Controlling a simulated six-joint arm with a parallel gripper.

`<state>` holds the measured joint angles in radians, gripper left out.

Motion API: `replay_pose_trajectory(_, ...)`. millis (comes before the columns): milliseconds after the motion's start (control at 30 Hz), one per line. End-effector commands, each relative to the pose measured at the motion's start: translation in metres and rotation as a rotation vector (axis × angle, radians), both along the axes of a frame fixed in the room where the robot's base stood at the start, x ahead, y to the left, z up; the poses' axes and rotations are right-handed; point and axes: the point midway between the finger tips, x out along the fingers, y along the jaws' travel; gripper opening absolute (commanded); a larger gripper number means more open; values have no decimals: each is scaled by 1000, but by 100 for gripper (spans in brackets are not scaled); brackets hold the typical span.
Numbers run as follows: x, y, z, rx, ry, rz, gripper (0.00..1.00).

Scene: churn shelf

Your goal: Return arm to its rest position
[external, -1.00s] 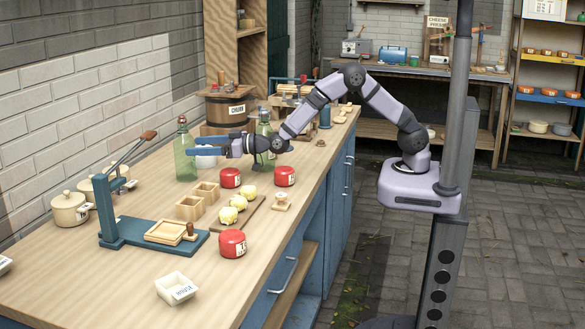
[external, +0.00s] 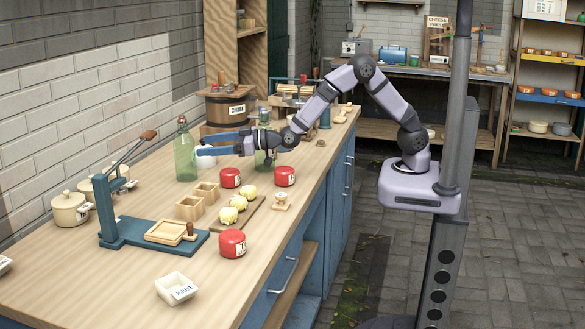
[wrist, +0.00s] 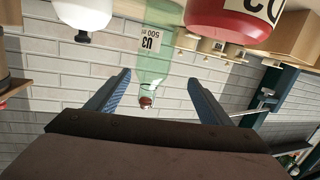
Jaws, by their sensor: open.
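My gripper (external: 203,143) is open and empty above the back part of the wooden counter (external: 130,262). Its two blue fingers point left in the external view, just right of a green glass bottle (external: 184,150). In the wrist view the picture is upside down, and the fingers (wrist: 150,97) stand wide apart with the bottle (wrist: 148,62) seen beyond them. A second green bottle (external: 265,150) stands behind my wrist and is partly hidden.
Red jars (external: 232,244), small wooden boxes (external: 189,208) and yellow lumps on a board (external: 254,212) lie in front of the gripper. A blue press (external: 108,225), a white dish (external: 177,288) and a wooden churn (external: 228,105) stand around.

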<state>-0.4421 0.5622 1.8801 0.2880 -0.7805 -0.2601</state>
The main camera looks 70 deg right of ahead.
Motion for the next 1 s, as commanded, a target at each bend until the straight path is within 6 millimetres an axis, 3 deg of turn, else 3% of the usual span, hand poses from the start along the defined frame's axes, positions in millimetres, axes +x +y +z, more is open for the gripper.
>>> replay_pose_trajectory(167,-34,-2,18,-167,115,92,74)
replay_pose_trajectory(267,-69,-9,22,-316,209,175,74)
replay_pose_trajectory(500,-166,-48,17,-670,425,374,74)
replay_pose_trajectory(667,-223,-80,15,-852,535,478,74)
replay_pose_trajectory(867,-266,-151,-20,-632,883,275,74)
replay_pose_trajectory(1000,-312,-193,-36,-437,1129,82,74)
